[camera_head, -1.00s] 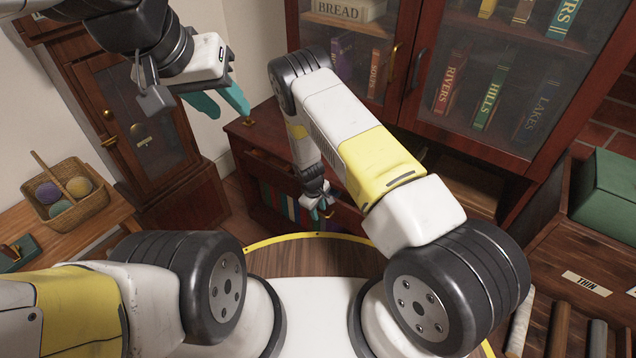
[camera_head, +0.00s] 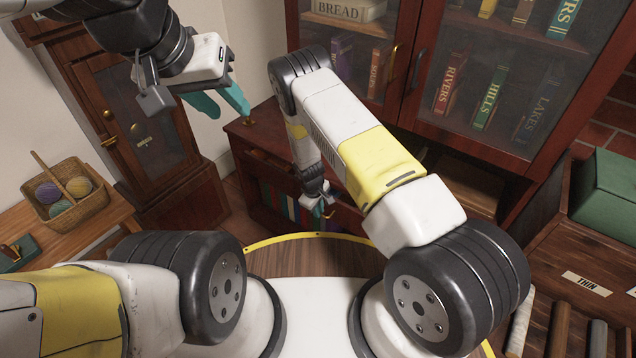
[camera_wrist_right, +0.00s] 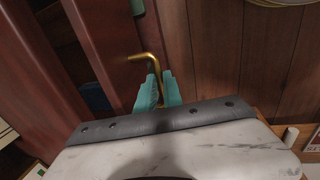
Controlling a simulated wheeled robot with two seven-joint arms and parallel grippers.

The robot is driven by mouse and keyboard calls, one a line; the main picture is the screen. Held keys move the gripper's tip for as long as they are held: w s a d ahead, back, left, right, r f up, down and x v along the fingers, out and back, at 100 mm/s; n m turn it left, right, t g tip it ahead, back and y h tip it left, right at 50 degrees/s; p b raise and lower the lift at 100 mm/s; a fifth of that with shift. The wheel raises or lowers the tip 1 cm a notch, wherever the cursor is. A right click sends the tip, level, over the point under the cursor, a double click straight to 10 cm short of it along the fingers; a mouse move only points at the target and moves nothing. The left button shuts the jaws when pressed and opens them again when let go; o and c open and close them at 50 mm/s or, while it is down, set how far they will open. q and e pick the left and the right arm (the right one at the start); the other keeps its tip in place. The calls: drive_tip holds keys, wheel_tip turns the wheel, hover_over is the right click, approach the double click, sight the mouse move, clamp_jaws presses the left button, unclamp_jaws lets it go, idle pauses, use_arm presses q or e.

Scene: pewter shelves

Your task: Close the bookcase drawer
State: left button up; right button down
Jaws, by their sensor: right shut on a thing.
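The low dark-red bookcase (camera_head: 243,137) stands at the centre of the head view, with books on its lower shelf. My right gripper (camera_head: 322,205) is down at its front, largely covered by my own right arm. In the right wrist view my right gripper (camera_wrist_right: 158,90) has its teal fingers shut on the lower end of a bent brass handle (camera_wrist_right: 154,62). The handle is beside a red-brown wooden panel (camera_wrist_right: 112,35). How far the drawer stands out I cannot tell. My left gripper (camera_head: 221,101) is open and empty, raised at the upper left.
A tall glass-door cabinet (camera_head: 437,130) with books stands behind on the right. A longcase clock (camera_head: 170,205) and a wicker basket (camera_head: 93,203) of yarn balls are on the left. A green box (camera_head: 608,190) sits on the right-hand wooden unit.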

idle(0.7)
drive_tip(key=shift+w+d+r, duration=0.1)
drive_tip(key=shift+w+d, duration=0.55)
drive_tip(key=shift+w, duration=0.3)
drive_tip(key=shift+w+d, duration=0.65)
drive_tip(key=shift+w, duration=0.25)
drive_tip(key=c, duration=1.5)
unclamp_jaws()
drive_tip(key=r, duration=0.2)
drive_tip(key=s+r, duration=0.1)
drive_tip(key=r, duration=0.2)
drive_tip(key=a+r, duration=0.1)
drive_tip(key=r, duration=0.1)
drive_tip(key=shift+s+r, duration=0.15)
drive_tip(key=shift+r, duration=0.15)
drive_tip(key=shift+r, duration=0.1)
